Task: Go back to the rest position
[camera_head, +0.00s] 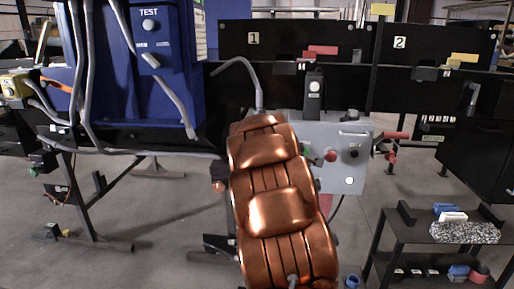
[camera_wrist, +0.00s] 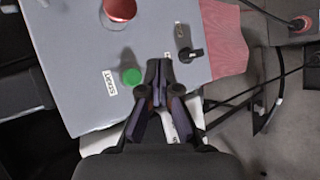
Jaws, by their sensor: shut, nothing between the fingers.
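My gripper (camera_wrist: 160,68) shows in the wrist view with its dark fingertips together and nothing between them. The fingertips overlap the edge of a grey control panel (camera_wrist: 75,40) in the picture, to the right of a green button (camera_wrist: 131,76). I cannot tell the gap between fingertips and panel. In the head view my copper-coloured arm rises in the middle, in front of the left part of the same grey panel (camera_head: 365,131), and my gripper is hidden behind it.
The panel carries a red button (camera_wrist: 119,9) and a black switch (camera_wrist: 190,53). A blue TEST cabinet (camera_head: 150,75) with hanging cables stands left. A black shelf cart (camera_head: 405,233) with small items stands at lower right. Grey floor is open at left.

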